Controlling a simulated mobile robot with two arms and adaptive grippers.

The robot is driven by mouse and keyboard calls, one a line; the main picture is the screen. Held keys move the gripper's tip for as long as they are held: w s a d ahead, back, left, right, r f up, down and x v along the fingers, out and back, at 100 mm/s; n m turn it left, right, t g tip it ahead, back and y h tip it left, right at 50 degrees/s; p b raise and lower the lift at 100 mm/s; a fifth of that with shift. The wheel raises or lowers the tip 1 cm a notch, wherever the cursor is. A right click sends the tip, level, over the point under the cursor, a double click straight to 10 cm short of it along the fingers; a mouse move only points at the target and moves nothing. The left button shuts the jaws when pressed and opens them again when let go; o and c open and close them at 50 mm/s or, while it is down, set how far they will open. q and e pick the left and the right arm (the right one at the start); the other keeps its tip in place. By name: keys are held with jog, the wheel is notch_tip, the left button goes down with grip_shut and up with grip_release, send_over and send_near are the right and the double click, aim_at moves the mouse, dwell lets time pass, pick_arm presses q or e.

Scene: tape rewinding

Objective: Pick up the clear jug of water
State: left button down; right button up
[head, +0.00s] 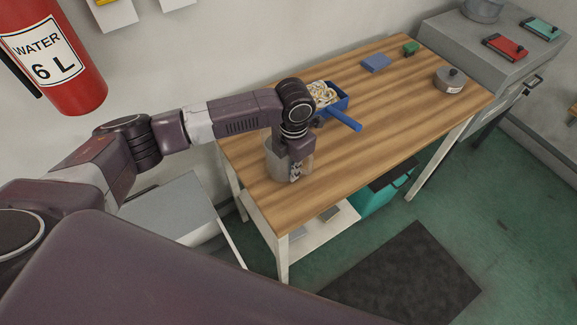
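The clear jug (273,161) stands at the near left corner of the wooden table, looking greyish and see-through. My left gripper (295,174) points down at the jug, its fingers overlapping the jug's right side in the head view. I cannot tell whether the fingers are inside, around or just in front of the jug wall, nor whether they are shut on it. My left wrist hides part of the jug's rim. The water level is not clear. My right gripper is not in view.
A blue container (341,104) with pale coils and a blue handle (345,121) stands just behind the jug. A blue block (376,63), a green block (411,48) and a grey round tin (450,81) are farther back. The table's middle and front right (390,125) are clear.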

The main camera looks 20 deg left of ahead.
pick_arm(q)
notch_tip(320, 180, up, 20)
jog(key=b, duration=0.3)
jog(key=shift+b, duration=0.3)
dwell(0.5)
